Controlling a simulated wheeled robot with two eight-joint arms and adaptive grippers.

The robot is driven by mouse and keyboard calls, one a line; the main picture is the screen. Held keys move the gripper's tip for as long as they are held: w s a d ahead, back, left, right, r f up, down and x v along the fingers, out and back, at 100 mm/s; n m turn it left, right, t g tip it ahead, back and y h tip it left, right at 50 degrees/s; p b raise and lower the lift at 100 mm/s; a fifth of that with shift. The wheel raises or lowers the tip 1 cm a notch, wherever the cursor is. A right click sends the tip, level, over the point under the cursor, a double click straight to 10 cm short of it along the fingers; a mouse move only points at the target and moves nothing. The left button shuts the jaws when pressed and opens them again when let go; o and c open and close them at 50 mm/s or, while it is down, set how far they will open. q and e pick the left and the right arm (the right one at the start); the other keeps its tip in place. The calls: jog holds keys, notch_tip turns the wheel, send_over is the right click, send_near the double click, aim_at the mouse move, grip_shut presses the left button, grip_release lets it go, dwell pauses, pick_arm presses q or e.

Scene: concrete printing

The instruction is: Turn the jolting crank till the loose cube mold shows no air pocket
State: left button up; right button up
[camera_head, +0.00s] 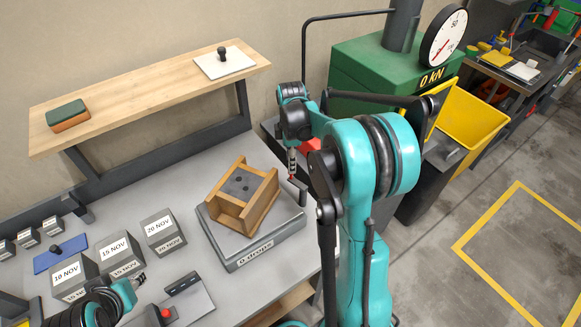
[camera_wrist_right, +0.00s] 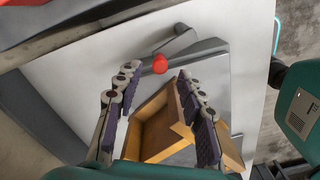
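The wooden cube mold (camera_head: 268,195) sits on the grey jolting table (camera_head: 238,264), whose front label reads "0 drops". Dark spots show on the grey fill inside the mold. The crank (camera_head: 298,190) is at the table's right side, partly hidden by my right arm. In the right wrist view the crank's red knob (camera_wrist_right: 160,63) lies at the fingertips, and the mold (camera_wrist_right: 150,135) shows below it. My right gripper (camera_head: 292,168) points down at the crank; its fingers (camera_wrist_right: 155,76) are apart, with no clear grip on the knob. My left gripper (camera_head: 137,281) is at lower left, its opening unclear.
Grey cubes with date labels, such as the 20 NOV cube (camera_head: 160,232), stand left of the jolting table. A wooden shelf (camera_head: 150,100) runs behind, holding a sponge (camera_head: 68,116) and a trowel plate (camera_head: 224,62). The green press (camera_head: 365,70) stands behind my right arm.

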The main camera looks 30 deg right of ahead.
jog(key=shift+f, duration=1.65)
grip_shut()
jog(key=shift+d+m, duration=0.1)
jog(key=shift+m, duration=0.2)
